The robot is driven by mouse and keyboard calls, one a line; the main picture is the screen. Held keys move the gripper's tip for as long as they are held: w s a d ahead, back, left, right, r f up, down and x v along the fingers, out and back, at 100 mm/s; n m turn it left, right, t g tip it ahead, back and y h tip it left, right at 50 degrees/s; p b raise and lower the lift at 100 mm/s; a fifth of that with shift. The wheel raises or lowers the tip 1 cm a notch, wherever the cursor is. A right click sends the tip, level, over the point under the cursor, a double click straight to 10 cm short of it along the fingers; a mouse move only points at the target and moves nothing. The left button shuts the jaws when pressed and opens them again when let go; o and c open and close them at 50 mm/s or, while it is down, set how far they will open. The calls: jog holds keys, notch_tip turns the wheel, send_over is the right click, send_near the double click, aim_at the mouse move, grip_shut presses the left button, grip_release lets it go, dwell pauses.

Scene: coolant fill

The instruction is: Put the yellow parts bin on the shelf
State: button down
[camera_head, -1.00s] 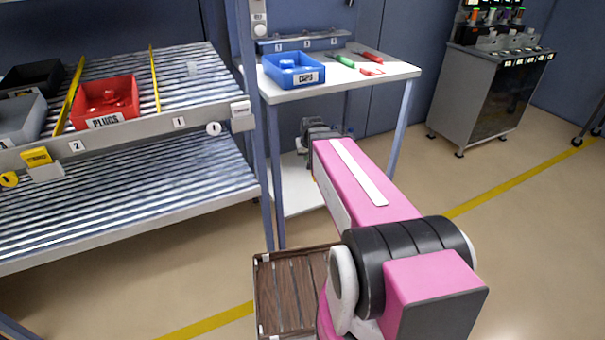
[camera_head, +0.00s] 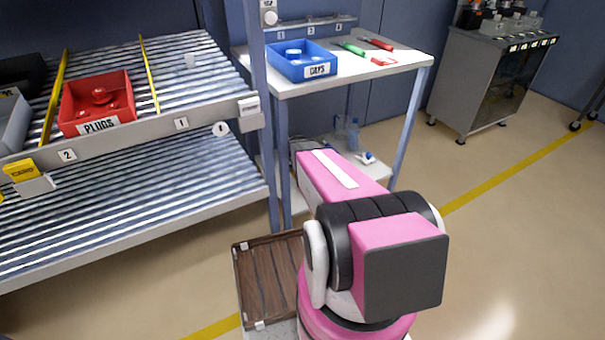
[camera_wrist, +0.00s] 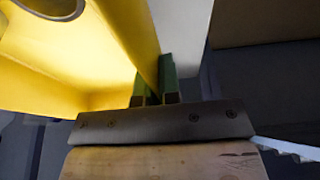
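The yellow parts bin (camera_wrist: 70,55) fills the upper left of the wrist view, close to the camera. Its wall runs between the two green fingers of my gripper (camera_wrist: 156,88), which are shut on it. A round opening or cup shape shows at the bin's upper left. In the head view my pink arm hides the gripper and the bin. The roller shelf rack stands at the left of the head view, with an upper level (camera_head: 190,75) and a lower level (camera_head: 130,195). The lower level looks empty.
A blue bin (camera_head: 300,62) and tools are on the white table (camera_head: 385,72). A brown slatted tray (camera_head: 268,280) is beside my arm.

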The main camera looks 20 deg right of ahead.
notch_tip(320, 180, down, 9)
jog(key=shift+r, duration=0.2)
jog(key=shift+f, duration=0.15)
jog(key=c, duration=1.3)
grip_release()
jog(key=v, duration=1.2)
jog(key=shift+r, duration=0.2)
jog(key=shift+w, duration=0.1)
